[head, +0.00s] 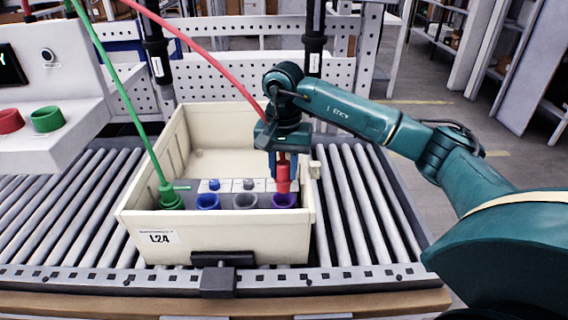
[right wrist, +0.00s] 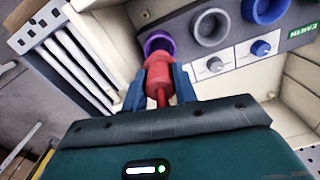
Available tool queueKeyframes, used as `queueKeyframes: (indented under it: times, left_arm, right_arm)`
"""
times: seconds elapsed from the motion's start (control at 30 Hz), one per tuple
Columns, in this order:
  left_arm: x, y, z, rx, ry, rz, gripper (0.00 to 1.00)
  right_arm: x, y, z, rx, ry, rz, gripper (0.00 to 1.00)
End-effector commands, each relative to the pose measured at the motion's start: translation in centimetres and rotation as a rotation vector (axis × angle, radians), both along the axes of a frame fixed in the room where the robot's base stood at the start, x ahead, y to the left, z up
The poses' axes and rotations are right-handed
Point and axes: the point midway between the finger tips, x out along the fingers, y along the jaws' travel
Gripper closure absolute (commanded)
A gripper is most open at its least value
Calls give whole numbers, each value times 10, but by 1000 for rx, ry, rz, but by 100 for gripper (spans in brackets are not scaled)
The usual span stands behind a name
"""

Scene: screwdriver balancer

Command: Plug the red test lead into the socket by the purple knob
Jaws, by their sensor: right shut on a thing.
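My right gripper (head: 283,170) is shut on the red test lead's plug (head: 283,182), held upright over the purple socket (head: 284,200). In the right wrist view the red plug (right wrist: 158,72) is between the blue fingers (right wrist: 160,84), its tip overlapping the near rim of the purple socket (right wrist: 157,42). I cannot tell whether the tip is just above the socket or entering it. The red cable (head: 205,53) runs up to the upper left. No purple knob shows; the gripper and plug cover that part of the panel. My left gripper is not in view.
The cream bin (head: 207,241) on rollers holds the panel. Beside the purple socket are a grey socket (head: 245,201) and a blue socket (head: 208,201), with grey (head: 249,184) and blue (head: 214,184) knobs behind. A green plug (head: 170,198) sits at the left; its cable rises leftward.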

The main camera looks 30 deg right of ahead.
Motion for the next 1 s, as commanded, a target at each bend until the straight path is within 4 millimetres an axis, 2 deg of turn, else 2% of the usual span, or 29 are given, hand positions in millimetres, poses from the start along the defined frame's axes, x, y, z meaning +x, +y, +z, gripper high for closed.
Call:
queueKeyframes:
  times: [0.03,0.2,1.0]
  left_arm:
    - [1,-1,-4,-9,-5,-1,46]
    - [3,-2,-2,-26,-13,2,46]
    - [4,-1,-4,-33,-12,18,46]
  right_arm:
    - [0,0,-9,1,1,0,96]
    - [0,0,-18,-1,-1,1,96]
    - [-1,1,-19,-1,1,0,96]
